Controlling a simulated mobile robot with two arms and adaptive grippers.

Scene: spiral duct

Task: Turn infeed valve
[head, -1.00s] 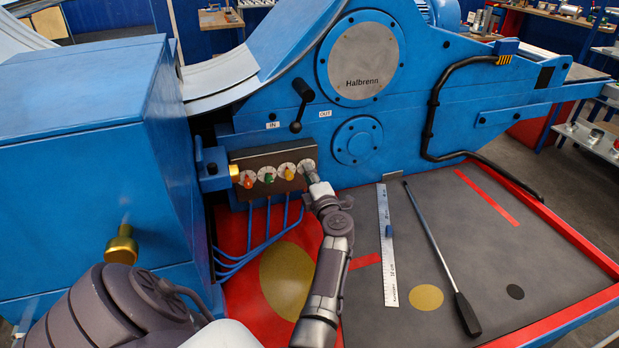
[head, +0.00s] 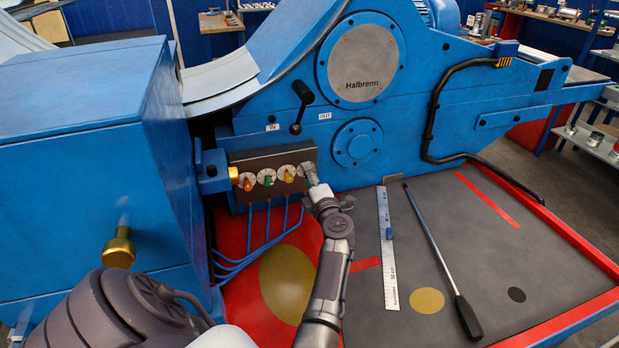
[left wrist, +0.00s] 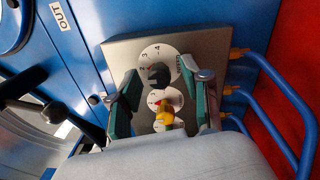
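The valve panel (head: 272,160) is a dark plate on the blue machine with a row of white dials. Red (head: 247,184), green (head: 268,181) and yellow (head: 289,178) knobs show; the rightmost dial (head: 307,168) is partly covered by my left gripper (head: 313,182). In the left wrist view this end dial (left wrist: 158,54) has numbers and a dark knob (left wrist: 158,76). My left gripper (left wrist: 165,98) is open, its fingers apart on either side of the dial row. The yellow knob (left wrist: 165,116) shows nearer the palm. Contact with the dark knob cannot be told. My right gripper is out of view.
A black-knobbed lever (head: 302,92) stands above the panel between IN and OUT labels. Blue hoses (head: 267,225) hang below. A ruler (head: 386,250) and a black-handled rod (head: 440,255) lie on the red-rimmed grey bed. A blue cabinet (head: 75,180) stands left.

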